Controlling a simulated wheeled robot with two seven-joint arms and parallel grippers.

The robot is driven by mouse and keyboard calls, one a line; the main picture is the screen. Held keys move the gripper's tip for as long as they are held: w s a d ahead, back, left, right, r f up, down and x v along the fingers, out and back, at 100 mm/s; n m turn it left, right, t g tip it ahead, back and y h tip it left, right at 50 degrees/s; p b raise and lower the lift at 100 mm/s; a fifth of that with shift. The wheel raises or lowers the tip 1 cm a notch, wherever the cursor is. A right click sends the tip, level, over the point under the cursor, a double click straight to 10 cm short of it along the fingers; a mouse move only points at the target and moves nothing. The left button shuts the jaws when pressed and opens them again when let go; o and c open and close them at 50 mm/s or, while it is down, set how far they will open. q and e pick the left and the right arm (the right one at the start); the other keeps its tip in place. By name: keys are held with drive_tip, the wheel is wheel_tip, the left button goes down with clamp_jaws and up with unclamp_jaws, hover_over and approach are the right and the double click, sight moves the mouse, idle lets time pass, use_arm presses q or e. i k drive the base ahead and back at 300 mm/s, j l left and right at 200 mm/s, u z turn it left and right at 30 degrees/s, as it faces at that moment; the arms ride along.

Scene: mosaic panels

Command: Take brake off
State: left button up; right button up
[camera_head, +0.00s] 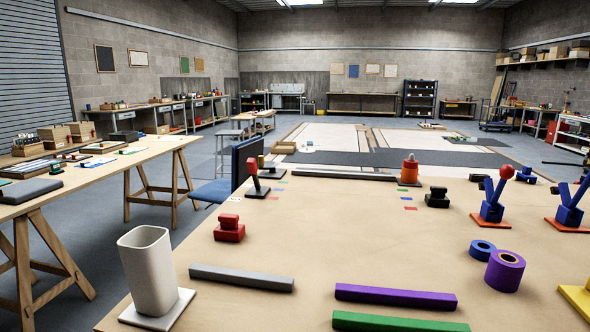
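No part is marked as a brake, so I cannot tell which thing it is. On the tan table (330,220), a blue lever with a red ball knob (493,200) stands on an orange plate at the right. A similar blue lever (570,208) is at the right edge, partly cut off. A dark upright piece with a red top (256,180) stands tilted at the back left of the table. An orange-red cone-shaped piece (409,170) stands at the back. Neither of my grippers is in view.
A white cup-like container (150,270) stands at the front left. Grey (242,277), purple (396,296) and green (395,322) bars lie in front. A purple ring (505,270), a red block (229,229) and a black block (437,198) are nearby. The table's middle is clear.

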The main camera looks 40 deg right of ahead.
sight(252, 165)
drive_tip(key=i+j+z, duration=0.2)
drive_tip(key=z, duration=0.15)
drive_tip(key=i+j+z, duration=0.2)
drive_tip(key=j+z, duration=0.15)
drive_tip(key=i+j+z, duration=0.1)
drive_tip(key=j+z, duration=0.2)
drive_tip(key=i+j+z, duration=0.1)
drive_tip(key=j+z, duration=0.95)
drive_tip(key=j, duration=0.15)
drive_tip(key=j+z, duration=0.3)
drive_tip(key=j, duration=0.55)
drive_tip(key=i, duration=0.05)
